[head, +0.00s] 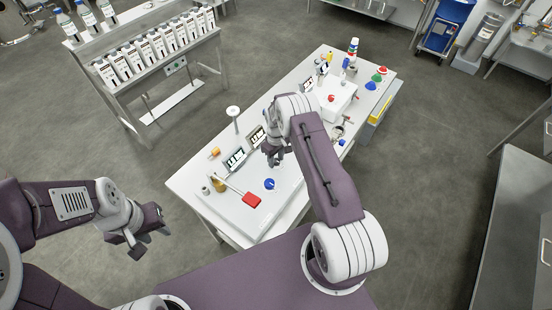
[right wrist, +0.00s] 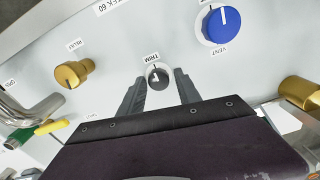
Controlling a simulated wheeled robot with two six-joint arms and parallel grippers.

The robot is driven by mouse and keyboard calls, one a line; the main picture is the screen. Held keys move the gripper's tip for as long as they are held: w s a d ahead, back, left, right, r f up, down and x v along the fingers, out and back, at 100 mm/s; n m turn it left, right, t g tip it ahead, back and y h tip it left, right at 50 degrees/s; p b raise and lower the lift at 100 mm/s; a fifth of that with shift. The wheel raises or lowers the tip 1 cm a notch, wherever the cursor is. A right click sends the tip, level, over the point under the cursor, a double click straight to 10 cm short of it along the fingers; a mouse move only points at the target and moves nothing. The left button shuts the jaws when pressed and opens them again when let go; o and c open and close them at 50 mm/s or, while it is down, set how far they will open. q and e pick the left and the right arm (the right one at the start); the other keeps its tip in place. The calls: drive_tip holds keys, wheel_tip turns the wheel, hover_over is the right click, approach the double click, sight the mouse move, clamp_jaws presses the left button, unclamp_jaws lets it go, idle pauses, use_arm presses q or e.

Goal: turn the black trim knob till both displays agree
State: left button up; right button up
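The black trim knob (right wrist: 158,76), with a white pointer mark, sits on a pale panel under the label TRIM in the right wrist view. My right gripper (right wrist: 159,92) is open, with one dark finger on each side of the knob; I cannot tell if they touch it. In the head view my right gripper (head: 273,158) is over the panel and the knob is hidden. Two displays, a left one (head: 235,158) and a right one (head: 257,136), stand behind the panel; their readings are too small to read. My left gripper (head: 149,243) is open and empty, away from the table.
A blue VENT knob (right wrist: 221,24) is up and right of the trim knob, a brass RELIEF knob (right wrist: 72,74) to its left. A green-and-yellow handle (right wrist: 48,128) is at lower left. A bottle rack (head: 160,45) stands behind.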

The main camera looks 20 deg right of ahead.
drive_tip(key=shift+d, duration=0.2)
clamp_jaws()
drive_tip(key=shift+f+m+b, duration=0.15)
drive_tip(key=shift+m+b, duration=0.25)
drive_tip(key=shift+b, duration=0.05)
drive_tip(key=m+b, duration=0.2)
drive_tip(key=b, duration=0.1)
drive_tip(key=shift+a+f+m, duration=0.1)
drive_tip(key=shift+f+m, duration=0.05)
drive_tip(key=shift+m, duration=0.25)
drive_tip(key=m+b, duration=0.2)
drive_tip(key=m, duration=0.1)
drive_tip(key=shift+m+b, duration=0.3)
drive_tip(key=shift+b, duration=0.1)
drive_tip(key=m+b, duration=0.2)
drive_tip(key=m, duration=0.3)
drive_tip(key=shift+b, duration=0.4)
drive_tip(key=m, duration=0.2)
drive_tip(key=m+b, duration=0.1)
drive_tip(key=m, duration=0.2)
drive_tip(key=shift+r+m, duration=0.2)
drive_tip(key=shift+m, duration=0.1)
drive_tip(key=shift+b, duration=0.3)
drive_tip(key=shift+o, duration=2.2)
unclamp_jaws()
drive_tip(key=shift+a, duration=0.1)
